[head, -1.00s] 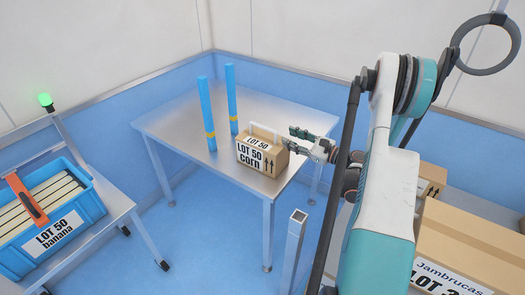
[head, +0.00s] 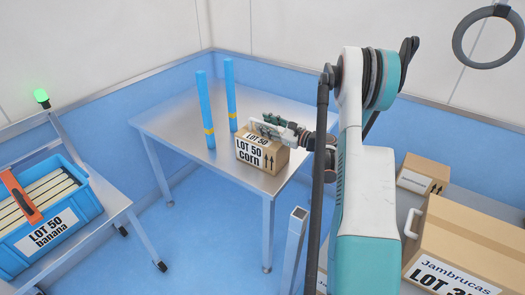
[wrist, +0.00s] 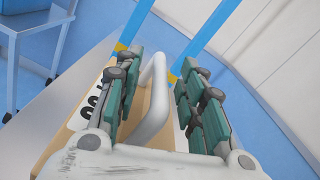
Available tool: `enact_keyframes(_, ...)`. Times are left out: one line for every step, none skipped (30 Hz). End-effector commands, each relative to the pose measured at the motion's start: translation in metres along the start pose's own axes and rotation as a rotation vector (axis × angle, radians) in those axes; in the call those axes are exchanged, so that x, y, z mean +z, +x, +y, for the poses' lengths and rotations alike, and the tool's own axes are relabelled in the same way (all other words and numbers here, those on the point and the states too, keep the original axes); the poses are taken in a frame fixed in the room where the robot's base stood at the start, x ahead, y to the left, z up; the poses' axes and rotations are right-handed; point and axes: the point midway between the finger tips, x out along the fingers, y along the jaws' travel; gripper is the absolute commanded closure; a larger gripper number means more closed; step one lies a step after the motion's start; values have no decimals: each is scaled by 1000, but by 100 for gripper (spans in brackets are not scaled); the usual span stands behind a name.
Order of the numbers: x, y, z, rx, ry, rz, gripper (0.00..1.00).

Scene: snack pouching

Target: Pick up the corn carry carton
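The corn carry carton (head: 262,157) is a brown box labelled "LOT 50 corn" with a white handle on top. It stands upright on the metal table (head: 175,125) near its right side. My gripper (head: 264,127) is over the top of the carton, at the handle. In the wrist view the white handle (wrist: 153,95) runs between the two green-padded fingers of my gripper (wrist: 155,92). The fingers are apart, with a visible gap on each side of the handle. The carton's body (wrist: 75,135) is partly hidden by the gripper in that view.
Two blue posts with yellow bands, left (head: 206,110) and right (head: 231,95), stand on the table behind the carton. A blue crate labelled banana (head: 50,225) sits on a side table at left. Cardboard boxes, including a large one (head: 465,240), are at right.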

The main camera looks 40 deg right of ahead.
Motion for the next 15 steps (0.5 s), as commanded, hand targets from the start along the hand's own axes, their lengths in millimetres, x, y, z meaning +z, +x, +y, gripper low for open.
enact_keyframes(-2, 8, 2, 2, 0, -1, 63)
enact_keyframes(-2, 12, 2, 3, 0, -1, 63)
enact_keyframes(-1, 15, 2, 2, 0, -1, 63)
enact_keyframes(-1, 17, 1, 1, 0, 0, 63)
enact_keyframes(-1, 18, 1, 0, 0, 0, 63)
enact_keyframes(0, 18, 0, 0, 0, 0, 63)
enact_keyframes(0, 18, 0, -1, 0, 0, 63)
enact_keyframes(0, 18, 0, -1, 0, 0, 63)
enact_keyframes(0, 18, 0, -1, 0, 0, 63)
enact_keyframes(0, 18, 0, 0, 0, 0, 63)
enact_keyframes(0, 18, 0, 0, 0, 0, 66)
enact_keyframes(0, 18, 0, 0, 0, 0, 75)
enact_keyframes(0, 18, 0, 0, 0, 0, 82)
enact_keyframes(0, 18, 0, 0, 0, 0, 88)
enact_keyframes(0, 18, 0, 0, 0, 0, 97)
